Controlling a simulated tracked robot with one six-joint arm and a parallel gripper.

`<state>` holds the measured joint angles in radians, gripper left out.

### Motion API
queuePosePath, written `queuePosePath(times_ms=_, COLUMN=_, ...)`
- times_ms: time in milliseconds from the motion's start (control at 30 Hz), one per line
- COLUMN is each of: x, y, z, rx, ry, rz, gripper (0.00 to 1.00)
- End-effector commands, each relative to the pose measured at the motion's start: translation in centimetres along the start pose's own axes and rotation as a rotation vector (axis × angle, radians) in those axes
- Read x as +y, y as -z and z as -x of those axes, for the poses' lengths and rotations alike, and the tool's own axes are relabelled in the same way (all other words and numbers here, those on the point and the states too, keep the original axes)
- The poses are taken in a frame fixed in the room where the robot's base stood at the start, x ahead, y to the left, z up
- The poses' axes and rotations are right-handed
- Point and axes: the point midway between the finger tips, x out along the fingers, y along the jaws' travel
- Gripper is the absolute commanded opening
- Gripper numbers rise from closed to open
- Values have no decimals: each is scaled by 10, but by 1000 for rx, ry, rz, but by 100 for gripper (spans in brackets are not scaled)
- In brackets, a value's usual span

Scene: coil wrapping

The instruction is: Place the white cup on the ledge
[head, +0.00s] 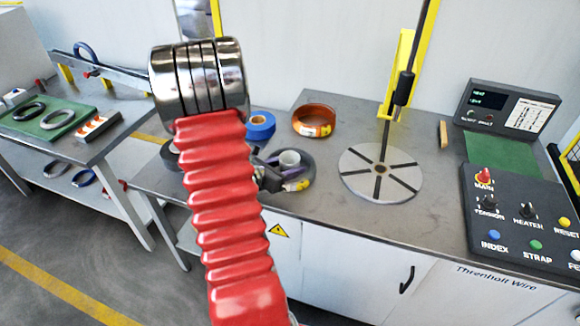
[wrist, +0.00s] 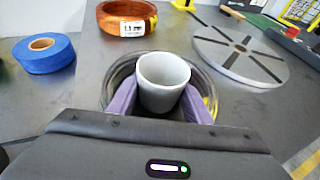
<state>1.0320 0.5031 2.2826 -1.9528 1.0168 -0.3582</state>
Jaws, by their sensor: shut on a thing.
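The white cup (wrist: 163,80) is upright between the two purple fingers of my gripper (wrist: 160,103) in the wrist view. The fingers are shut on its sides. In the head view the cup (head: 289,159) shows just past my red arm, and my gripper (head: 276,176) is partly hidden behind that arm. A dark wire coil (head: 306,172) with a yellow tag lies around or below the cup; I cannot tell whether the cup touches the table inside it. I cannot make out which surface is the ledge.
Blue tape (head: 260,126) and a copper coil (head: 314,120) lie behind the cup. A control panel (head: 520,215) is far right. Bare grey tabletop (head: 330,205) lies in front of the turntable.

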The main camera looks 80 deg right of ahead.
Motion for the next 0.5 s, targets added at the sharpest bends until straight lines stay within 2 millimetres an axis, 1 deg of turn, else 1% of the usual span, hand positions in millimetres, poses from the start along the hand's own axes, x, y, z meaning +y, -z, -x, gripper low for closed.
queuePosePath(times_ms=167, x=0, y=-13, z=5, rx=-1, ry=-1, rz=-3, gripper=20)
queuePosePath(times_ms=267, x=0, y=-24, z=10, rx=-1, ry=-2, rz=-4, gripper=20)
queuePosePath(times_ms=500, x=0, y=-57, z=23, rx=-2, ry=-1, rz=-5, gripper=20)
